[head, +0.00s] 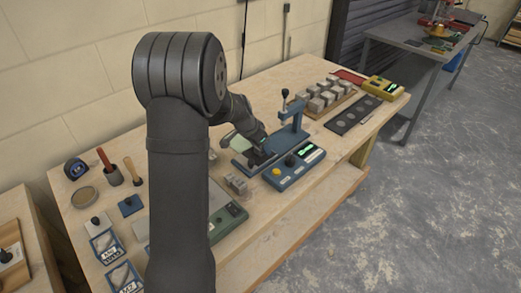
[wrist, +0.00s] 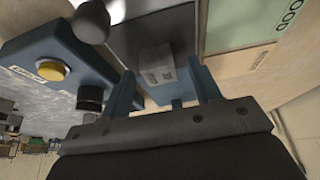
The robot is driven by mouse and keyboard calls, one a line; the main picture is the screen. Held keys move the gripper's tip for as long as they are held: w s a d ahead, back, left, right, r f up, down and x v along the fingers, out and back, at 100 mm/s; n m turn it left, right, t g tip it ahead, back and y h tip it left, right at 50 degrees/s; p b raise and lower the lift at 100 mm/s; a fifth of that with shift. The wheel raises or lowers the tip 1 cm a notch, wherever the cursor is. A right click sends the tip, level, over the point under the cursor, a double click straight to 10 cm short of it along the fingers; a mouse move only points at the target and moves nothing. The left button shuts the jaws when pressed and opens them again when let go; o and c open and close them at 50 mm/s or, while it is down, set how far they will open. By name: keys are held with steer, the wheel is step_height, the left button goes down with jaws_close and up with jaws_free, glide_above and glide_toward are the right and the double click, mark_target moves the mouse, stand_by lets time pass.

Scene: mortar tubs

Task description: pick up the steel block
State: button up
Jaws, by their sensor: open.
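A small grey block (wrist: 156,64) with dark printed marks sits on a dark surface in the wrist view. It looks like the steel block, though I cannot be sure of the metal. My gripper (wrist: 161,77) is open, with one blue finger on each side of the block's near end. I see a gap on the right; I cannot tell if either finger touches. In the head view my gripper (head: 257,156) is low over the base of the blue lever press (head: 287,140). There my arm and gripper hide the block.
A blue control box (head: 295,168) with a yellow button stands in front of the press. A pale green pad (head: 239,143) lies behind my gripper. Several grey cubes (head: 320,92) stand on a board further right. Small grey blocks (head: 236,183) stand left of the control box.

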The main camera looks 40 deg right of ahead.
steer(key=c, duration=1.1)
jaws_close()
steer(key=shift+r, duration=0.1)
